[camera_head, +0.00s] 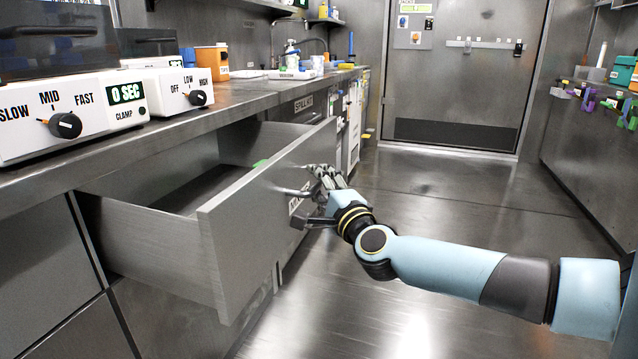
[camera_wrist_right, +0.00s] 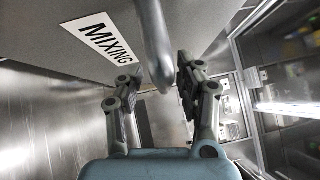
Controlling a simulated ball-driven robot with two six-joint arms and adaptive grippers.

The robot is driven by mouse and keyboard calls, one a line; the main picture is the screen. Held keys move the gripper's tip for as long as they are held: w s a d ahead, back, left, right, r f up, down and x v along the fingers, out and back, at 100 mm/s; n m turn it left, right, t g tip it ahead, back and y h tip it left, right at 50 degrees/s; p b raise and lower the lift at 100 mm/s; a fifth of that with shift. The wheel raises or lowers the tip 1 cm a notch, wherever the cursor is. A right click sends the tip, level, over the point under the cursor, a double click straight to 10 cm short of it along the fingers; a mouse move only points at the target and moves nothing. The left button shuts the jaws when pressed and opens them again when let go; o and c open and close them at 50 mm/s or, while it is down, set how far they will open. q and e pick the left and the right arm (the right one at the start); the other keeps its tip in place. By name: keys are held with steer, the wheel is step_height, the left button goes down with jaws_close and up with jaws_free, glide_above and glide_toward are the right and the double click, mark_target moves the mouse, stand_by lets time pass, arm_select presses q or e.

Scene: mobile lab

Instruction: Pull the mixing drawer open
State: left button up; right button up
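The mixing drawer (camera_head: 262,225) is a grey metal drawer standing well out from under the counter, so part of its inside shows. Its front carries a bar handle (camera_head: 291,191), which also shows in the right wrist view (camera_wrist_right: 154,42). A white "MIXING" label (camera_wrist_right: 108,38) is on the drawer front in the wrist view. My right gripper (camera_head: 316,197) is at the handle. In the wrist view its two fingers (camera_wrist_right: 161,88) are spread on either side of the handle, with gaps visible. My left gripper is in neither view.
The counter (camera_head: 225,98) above the drawer bears white devices with knobs (camera_head: 60,115) and an orange container (camera_head: 211,60). A small green thing (camera_head: 261,163) shows inside the drawer. The floor (camera_head: 440,200) right of the drawer is clear. A shelf with coloured items (camera_head: 606,92) is at the right.

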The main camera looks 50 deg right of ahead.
steer(key=shift+s, duration=0.1)
steer(key=v, duration=1.1)
steer(key=shift+s+a, duration=0.2)
steer(key=shift+s, duration=0.15)
steer(key=shift+f, duration=0.1)
